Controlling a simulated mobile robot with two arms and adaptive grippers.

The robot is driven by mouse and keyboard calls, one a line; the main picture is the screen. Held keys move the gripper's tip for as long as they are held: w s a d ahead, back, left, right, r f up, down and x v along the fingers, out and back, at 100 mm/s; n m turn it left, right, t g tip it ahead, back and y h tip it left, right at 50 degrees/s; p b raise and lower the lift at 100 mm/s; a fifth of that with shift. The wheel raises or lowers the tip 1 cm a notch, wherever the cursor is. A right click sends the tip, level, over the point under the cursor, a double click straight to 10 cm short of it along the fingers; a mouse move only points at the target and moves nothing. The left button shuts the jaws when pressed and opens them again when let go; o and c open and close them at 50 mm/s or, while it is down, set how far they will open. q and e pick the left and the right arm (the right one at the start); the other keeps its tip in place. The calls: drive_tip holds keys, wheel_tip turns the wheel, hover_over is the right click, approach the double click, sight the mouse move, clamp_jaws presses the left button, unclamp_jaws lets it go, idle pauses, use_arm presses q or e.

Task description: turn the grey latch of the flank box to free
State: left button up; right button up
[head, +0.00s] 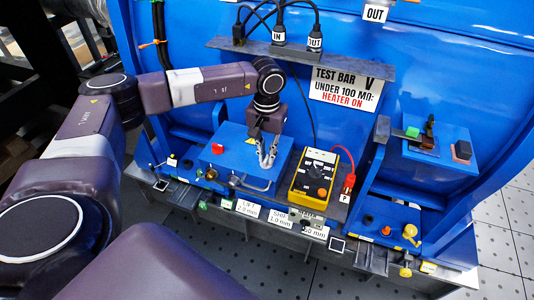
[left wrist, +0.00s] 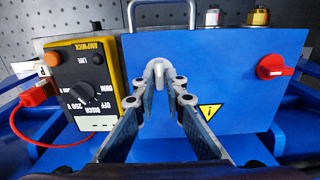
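The flank box is a blue box (head: 232,157) with a red knob and a yellow warning triangle, in the middle of the head view. Its lid fills the centre of the left wrist view (left wrist: 220,60). The grey latch (left wrist: 157,72) stands on the lid near its left side, its rounded end towards the top. My left gripper (head: 267,156) points down at the lid. In the left wrist view its fingertips (left wrist: 162,89) are apart, one on each side of the latch's lower end. I cannot tell whether they touch it. In the head view the fingers hide the latch. My right gripper is not in view.
A yellow meter (head: 316,180) with a red plug (head: 349,183) stands close right of the box. The red knob (left wrist: 276,66) is on the lid's other side. A metal handle (head: 252,186) is at the box's front. A shelf (head: 300,60) with cables is behind.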

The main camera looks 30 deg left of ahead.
use_arm(q)
clamp_jaws()
drive_tip(key=n+b, duration=0.2)
drive_tip(key=n, duration=0.1)
drive_tip(key=shift+f+n, duration=0.15)
drive_tip(key=shift+n, duration=0.15)
drive_tip(key=n+b, duration=0.3)
drive_tip(key=n, duration=0.2)
drive_tip(key=shift+a, duration=0.1)
drive_tip(key=n+b, duration=0.1)
drive_tip(key=n, duration=0.4)
drive_tip(key=shift+s+b, duration=0.1)
drive_tip(key=shift+b, duration=0.2)
drive_tip(key=n+b, duration=0.1)
drive_tip(key=n, duration=0.3)
drive_tip(key=shift+r, duration=0.2)
drive_tip(key=shift+s+n, duration=0.1)
drive_tip(key=shift+n, duration=0.2)
